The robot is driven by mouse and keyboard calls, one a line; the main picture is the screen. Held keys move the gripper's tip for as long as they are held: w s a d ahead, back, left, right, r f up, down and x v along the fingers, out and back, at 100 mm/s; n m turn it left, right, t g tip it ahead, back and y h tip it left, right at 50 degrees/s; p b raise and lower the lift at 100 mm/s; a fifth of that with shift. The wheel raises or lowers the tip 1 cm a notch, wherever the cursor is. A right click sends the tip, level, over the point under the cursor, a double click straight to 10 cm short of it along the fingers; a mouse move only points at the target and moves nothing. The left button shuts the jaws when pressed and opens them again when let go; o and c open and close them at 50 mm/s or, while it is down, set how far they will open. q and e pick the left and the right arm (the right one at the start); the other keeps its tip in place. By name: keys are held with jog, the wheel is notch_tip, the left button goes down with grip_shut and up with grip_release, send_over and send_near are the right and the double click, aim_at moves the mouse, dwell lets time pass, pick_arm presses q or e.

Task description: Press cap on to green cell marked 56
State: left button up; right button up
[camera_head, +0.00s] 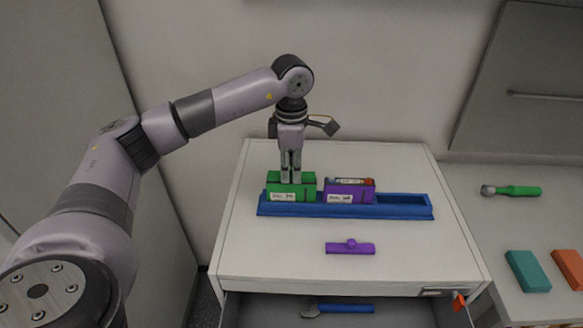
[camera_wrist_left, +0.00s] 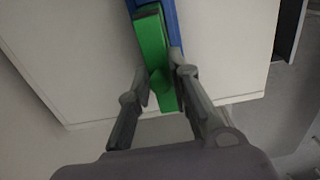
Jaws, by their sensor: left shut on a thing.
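The green cell (camera_head: 291,196) stands upright in the left part of the blue tray (camera_head: 385,211). It has a white label too small to read surely. A green cap (camera_head: 273,176) is at its top; I cannot tell if it is fully seated. My left gripper (camera_head: 291,181) points straight down from above, its fingers close together on the cap's knob. In the left wrist view the gripper (camera_wrist_left: 162,84) has its fingers on either side of the green knob (camera_wrist_left: 159,80), with the green cap (camera_wrist_left: 151,40) stretching away. The right gripper is not in view.
A purple cell (camera_head: 347,197) with an open, uncapped top stands right of the green cell. A purple cap (camera_head: 350,249) lies on the cabinet top. An open drawer below holds a blue-handled hammer (camera_head: 345,308). A green-handled tool (camera_head: 519,190) and blocks (camera_head: 528,271) lie at right.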

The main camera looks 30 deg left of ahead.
pick_arm(q)
jog(key=o, duration=0.9)
jog(key=shift+o, duration=0.5)
jog(key=o, duration=0.4)
jog(key=shift+r+p, duration=2.25)
jog(key=shift+r, duration=1.3)
